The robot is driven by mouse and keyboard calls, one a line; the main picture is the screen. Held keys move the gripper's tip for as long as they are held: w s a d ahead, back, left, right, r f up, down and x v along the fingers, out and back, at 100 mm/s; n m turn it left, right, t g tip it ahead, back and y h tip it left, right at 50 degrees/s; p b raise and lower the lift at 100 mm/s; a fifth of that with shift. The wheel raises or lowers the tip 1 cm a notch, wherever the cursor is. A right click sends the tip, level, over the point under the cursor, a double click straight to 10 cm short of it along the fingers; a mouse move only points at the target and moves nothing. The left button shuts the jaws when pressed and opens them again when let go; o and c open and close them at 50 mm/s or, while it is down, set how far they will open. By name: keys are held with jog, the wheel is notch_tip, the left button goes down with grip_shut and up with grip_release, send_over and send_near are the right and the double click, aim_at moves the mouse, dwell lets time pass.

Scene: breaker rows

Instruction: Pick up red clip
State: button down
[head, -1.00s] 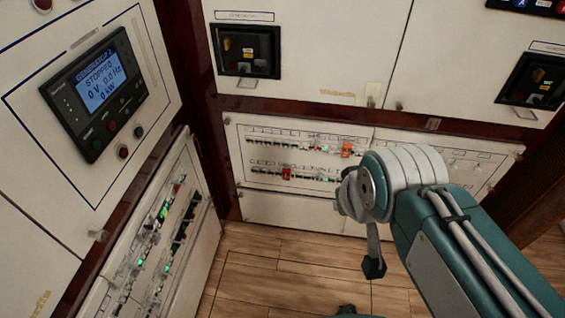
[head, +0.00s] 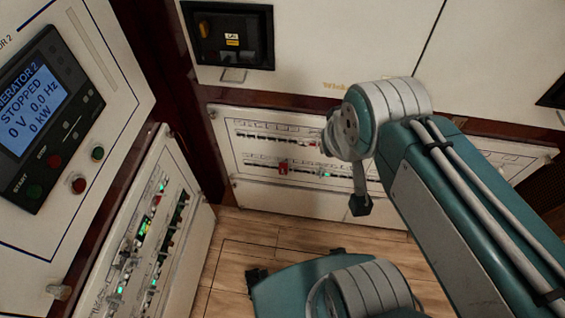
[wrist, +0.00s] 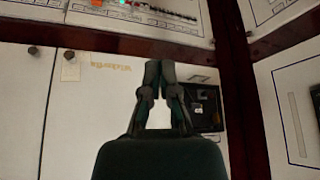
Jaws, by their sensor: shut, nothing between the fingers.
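A small red clip (head: 283,168) sits on the lower breaker row of the far panel (head: 262,185) in the head view. It stands left of my arm's end, with a visible gap. My gripper (wrist: 160,66) shows in the wrist view with its two dark fingers together at the tips and nothing between them. It is apart from the breaker rows, which show at the top of that view. A tiny red spot there is too small to identify. My arm hides the right part of the far panel's rows in the head view.
A generator display (head: 38,105) and a side breaker panel (head: 150,225) stand at the left. A dark switch box (head: 230,36) is above the far panel and also shows in the wrist view (wrist: 203,108). Some wooden floor (head: 235,255) is clear.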

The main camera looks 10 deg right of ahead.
jog(key=c, duration=1)
grip_release()
jog(key=shift+a, duration=0.1)
jog(key=o, duration=0.8)
jog(key=w, duration=0.1)
jog(key=w+a, duration=0.1)
jog(key=shift+w+a+f, duration=0.1)
jog(key=shift+w+f, duration=0.15)
jog(key=shift+w, duration=0.1)
jog(key=shift+o, duration=0.2)
jog(key=w+a+f+m+t+y, duration=0.1)
jog(key=w+a+f, duration=0.15)
jog(key=w, duration=0.55)
jog(key=w+a+f+t, duration=0.1)
jog(key=w+a+f, duration=0.1)
jog(key=w+f, duration=0.35)
jog(key=w+a+f+m+t, duration=0.2)
jog(key=w+f+m, duration=0.1)
jog(key=w+f, duration=0.85)
jog(key=t+h, duration=0.4)
jog(key=h, duration=0.3)
send_near(283, 168)
jog(key=f, duration=0.1)
jog(key=shift+x, duration=5.25)
